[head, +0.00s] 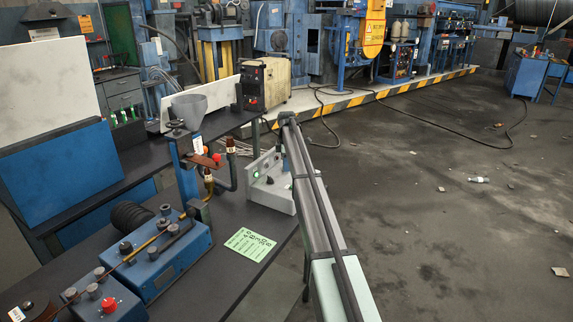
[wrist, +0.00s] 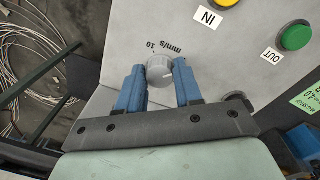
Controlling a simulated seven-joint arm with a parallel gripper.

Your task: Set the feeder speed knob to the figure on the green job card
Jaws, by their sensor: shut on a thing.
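The round grey feeder speed knob (wrist: 160,72) is on the pale face of a control box (head: 280,196). My gripper (wrist: 159,79) has its two blue fingers on either side of the knob, shut on it. Upside-down lettering beside the knob shows "10" and "mm/s". The rest of the scale and the pointer setting are hard to make out. The green job card (head: 250,244) lies on the dark bench left of the box; its figure is too small to read. A corner of the card shows at the right edge in the wrist view (wrist: 309,96).
A yellow button and a green button (wrist: 295,38), with labels IN and OUT, sit on the same panel. Loose wires (wrist: 40,50) lie beyond the box.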

